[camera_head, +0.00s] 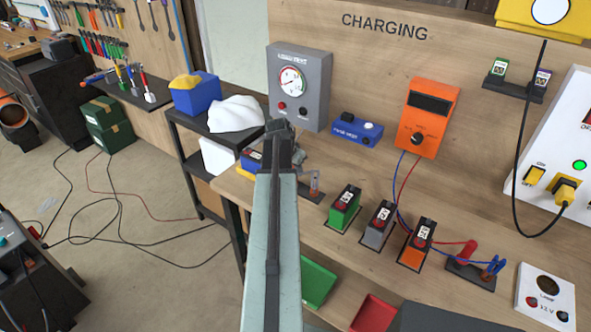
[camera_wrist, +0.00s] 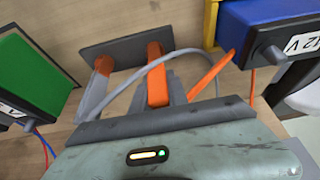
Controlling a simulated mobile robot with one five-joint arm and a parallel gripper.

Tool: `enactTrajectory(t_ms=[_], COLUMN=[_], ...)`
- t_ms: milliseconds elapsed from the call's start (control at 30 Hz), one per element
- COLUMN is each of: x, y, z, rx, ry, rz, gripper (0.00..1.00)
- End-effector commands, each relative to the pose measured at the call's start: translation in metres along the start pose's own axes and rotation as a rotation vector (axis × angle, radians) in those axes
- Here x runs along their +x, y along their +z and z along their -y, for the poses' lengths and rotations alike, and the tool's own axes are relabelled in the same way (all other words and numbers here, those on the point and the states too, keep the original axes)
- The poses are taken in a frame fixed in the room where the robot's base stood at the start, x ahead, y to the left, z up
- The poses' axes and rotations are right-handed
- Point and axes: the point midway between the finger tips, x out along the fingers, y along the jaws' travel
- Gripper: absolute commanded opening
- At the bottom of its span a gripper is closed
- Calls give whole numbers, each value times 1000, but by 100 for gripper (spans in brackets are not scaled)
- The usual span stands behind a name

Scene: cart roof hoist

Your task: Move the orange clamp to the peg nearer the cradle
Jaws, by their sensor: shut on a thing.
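The orange clamp (camera_wrist: 157,78) stands in front of my gripper (camera_wrist: 165,108) in the wrist view, and my gripper is shut on it. Its lower end is hidden behind the dark edge of my gripper. Its far end is at a dark plate (camera_wrist: 118,52); I cannot tell whether it touches a peg there. A grey clamp (camera_wrist: 93,98) is at the copper-coloured peg (camera_wrist: 104,64) on the left of that plate. In the head view my arm hides the clamp and most of my gripper; the peg plate (camera_head: 309,194) shows just right of the arm.
A blue battery (camera_wrist: 262,32) is close on the right and a green one (camera_wrist: 30,70) on the left. Grey and orange cables cross nearby. Green (camera_head: 345,200), grey (camera_head: 380,217) and orange (camera_head: 415,245) batteries line the bench. A grey gauge box (camera_head: 300,85) stands behind.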

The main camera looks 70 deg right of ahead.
Motion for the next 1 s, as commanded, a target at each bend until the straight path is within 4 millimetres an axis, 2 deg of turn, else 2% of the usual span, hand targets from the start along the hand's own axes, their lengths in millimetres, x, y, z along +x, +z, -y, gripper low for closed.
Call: enactTrajectory(t_ms=[67, 100, 167, 567, 667, 1000], x=[3, 2, 1, -4, -16, -75], y=[1, 1, 0, 0, -1, -2], z=[0, 0, 0, -1, -1, -1], rx=[0, 0, 0, 1, 1, 0], ry=[0, 0, 0, 0, 1, 0], rz=[0, 0, 0, 0, 0, 0], gripper=[0, 31, 45, 45, 45, 45])
